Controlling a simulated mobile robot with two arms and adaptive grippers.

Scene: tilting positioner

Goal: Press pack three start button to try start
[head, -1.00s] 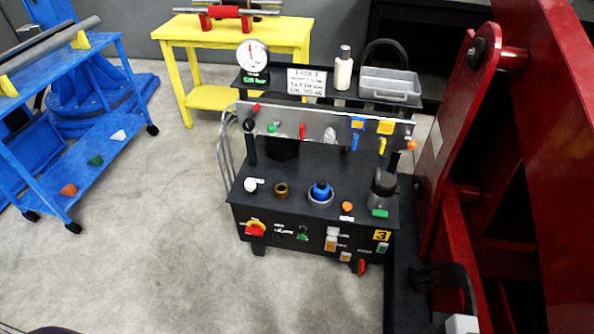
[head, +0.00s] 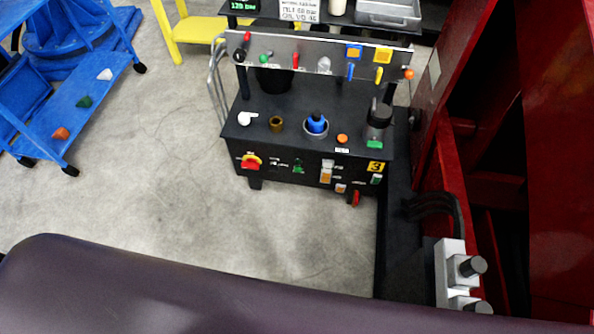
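Pack three, a black unit with a yellow "3" label (head: 376,167), stands at the centre of the head view, with its control panel (head: 310,172) facing me. The panel has a red-and-yellow rotary switch (head: 252,161) at the left and a green control (head: 299,166) near the middle. White and orange rocker-like controls (head: 326,172) sit right of that. A small green button-like control (head: 377,180) is under the "3". The labels are too small to read, so I cannot tell which green control is start. Neither gripper is in view.
A raised rail (head: 310,66) above the pack carries coloured valve handles. A blue cart (head: 90,110) stands left, and a large red machine frame (head: 560,150) stands close on the right. Floor before the pack is clear.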

